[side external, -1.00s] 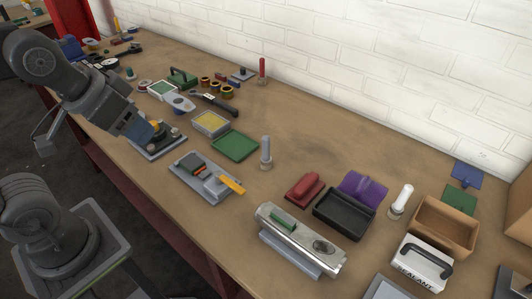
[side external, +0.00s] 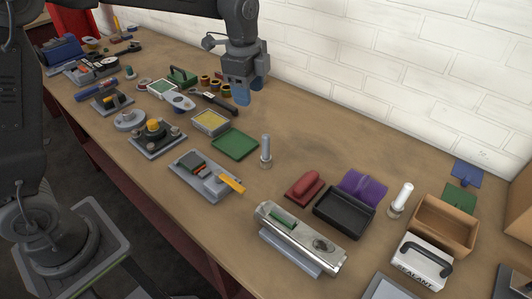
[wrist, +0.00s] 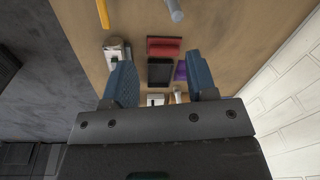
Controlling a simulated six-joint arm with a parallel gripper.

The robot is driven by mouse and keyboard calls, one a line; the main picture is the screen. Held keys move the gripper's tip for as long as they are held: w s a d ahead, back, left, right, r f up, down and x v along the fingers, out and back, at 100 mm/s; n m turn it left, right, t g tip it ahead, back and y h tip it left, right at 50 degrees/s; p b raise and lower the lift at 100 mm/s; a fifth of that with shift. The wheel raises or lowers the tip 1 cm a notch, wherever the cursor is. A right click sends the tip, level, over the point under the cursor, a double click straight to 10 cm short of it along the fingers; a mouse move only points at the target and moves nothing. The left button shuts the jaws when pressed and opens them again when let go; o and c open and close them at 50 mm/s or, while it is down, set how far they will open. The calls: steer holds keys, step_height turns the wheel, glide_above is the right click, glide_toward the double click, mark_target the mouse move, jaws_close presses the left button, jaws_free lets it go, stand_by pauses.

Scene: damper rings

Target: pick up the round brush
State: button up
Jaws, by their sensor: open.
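I cannot tell for certain which thing is the round brush. One upright grey cylinder on a round foot (side external: 265,150) stands mid-table, right of a green mat; it also shows at the top of the wrist view (wrist: 174,10). A white-topped upright cylinder (side external: 398,203) stands farther right, between a purple piece and a cardboard box. My gripper (side external: 242,95) is in the air over the back of the table, near the wall, left of and beyond the grey cylinder. In the wrist view my gripper (wrist: 162,82) has its blue fingers wide apart, with nothing between them.
A red block (side external: 305,187), black tray (side external: 344,214), purple piece (side external: 362,187) and long silver unit (side external: 299,238) lie at the right. A cardboard box (side external: 445,225) and white sealant box (side external: 421,262) stand beyond. The table between wall and grey cylinder is mostly clear.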

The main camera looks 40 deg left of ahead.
mark_target(266, 135)
steer(key=w+f+m, duration=0.1)
steer(key=f, duration=0.3)
steer(key=w+f, duration=0.1)
steer(key=f, duration=0.3)
steer(key=w+d+f+m, duration=0.1)
steer(key=f, duration=0.3)
steer(key=shift+w+f+m+g, duration=0.15)
steer(key=shift+w+m+g, duration=0.15)
steer(key=shift+g, duration=0.1)
steer(key=shift+w+d+f, duration=0.1)
steer(key=shift+w+f, duration=0.1)
steer(key=shift+f, duration=1.15)
steer(key=shift+w+f, duration=0.15)
steer(key=shift+f, duration=1.2)
jaws_close()
